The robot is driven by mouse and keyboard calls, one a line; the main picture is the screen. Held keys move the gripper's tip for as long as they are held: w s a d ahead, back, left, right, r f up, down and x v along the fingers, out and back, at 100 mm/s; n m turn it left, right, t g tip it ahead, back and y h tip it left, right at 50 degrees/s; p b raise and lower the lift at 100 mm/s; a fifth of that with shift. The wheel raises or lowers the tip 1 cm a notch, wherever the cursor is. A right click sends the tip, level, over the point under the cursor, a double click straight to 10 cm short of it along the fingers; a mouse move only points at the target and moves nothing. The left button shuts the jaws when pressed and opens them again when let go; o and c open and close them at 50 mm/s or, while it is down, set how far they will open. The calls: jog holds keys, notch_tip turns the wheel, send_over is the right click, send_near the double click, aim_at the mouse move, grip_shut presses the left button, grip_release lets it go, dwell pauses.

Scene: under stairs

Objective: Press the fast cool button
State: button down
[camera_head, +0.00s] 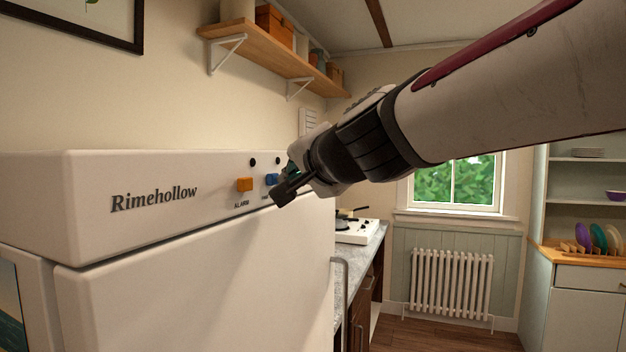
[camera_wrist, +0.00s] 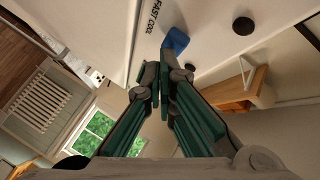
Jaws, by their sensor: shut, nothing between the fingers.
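The blue fast cool button (camera_head: 271,179) is on the white front panel of the Rimehollow appliance (camera_head: 90,190). My gripper (camera_head: 284,190) is at the panel's right end, beside the button, and partly covers the button's label in the head view. In the wrist view the blue button (camera_wrist: 176,41) is just past my fingertips (camera_wrist: 157,72), slightly to the right, near the FAST COOL lettering. The fingers are shut and empty. I cannot tell whether a fingertip touches the button.
An orange alarm button (camera_head: 244,184) is just left of the blue one, with small dark round spots above them. A wall shelf (camera_head: 262,48) with boxes hangs above. A counter (camera_head: 366,255) stands behind the appliance to the right.

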jog(key=shift+a, duration=0.2)
jog(key=shift+d, duration=0.1)
dwell(0.4)
jog(key=shift+s+d, duration=0.15)
jog(key=shift+d, duration=0.35)
jog(key=s+d+b, duration=0.2)
jog(key=d+b, duration=0.1)
jog(key=d, duration=0.2)
jog(key=shift+d, duration=0.35)
jog(key=shift+s, duration=0.1)
jog(key=s+d+f+n+g+h, duration=0.3)
jog(key=s+d+f, duration=0.5)
jog(key=s+f, duration=0.3)
jog(key=s+d+f+n+g+h, duration=0.3)
jog(key=s+d+f, duration=0.6)
jog(key=f, duration=0.8)
jog(key=s+g, duration=0.2)
jog(key=shift+s+g+h, duration=0.3)
jog(key=shift+g+h, duration=0.1)
